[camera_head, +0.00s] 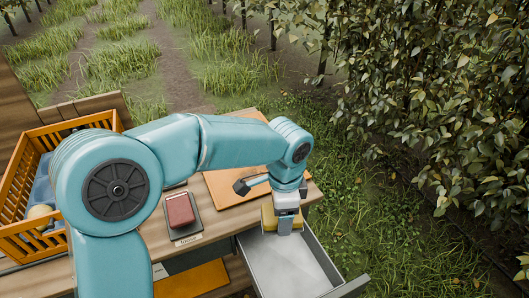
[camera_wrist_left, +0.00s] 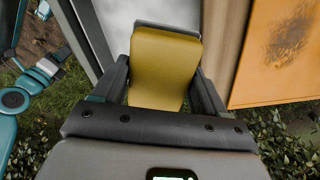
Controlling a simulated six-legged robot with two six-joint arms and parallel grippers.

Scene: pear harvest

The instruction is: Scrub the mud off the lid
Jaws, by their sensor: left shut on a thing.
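The lid is an orange board (camera_head: 226,187) lying on the wooden table, partly hidden behind my left arm in the head view. In the left wrist view the lid (camera_wrist_left: 262,75) is at the right and carries a dark mud smear (camera_wrist_left: 288,38). My left gripper (camera_head: 284,222) is shut on a yellow sponge (camera_wrist_left: 165,65) with a grey edge. The sponge (camera_head: 268,217) is at the table's edge, over the back end of an open grey drawer, beside the lid and apart from the mud. My right gripper does not show clearly.
The open grey drawer (camera_head: 318,237) sticks out from the table's front right. A red block (camera_head: 180,210) sits on a dark labelled pad left of the lid. An orange slatted crate (camera_head: 22,183) with contents stands at the left. Leafy trees (camera_head: 440,100) fill the right.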

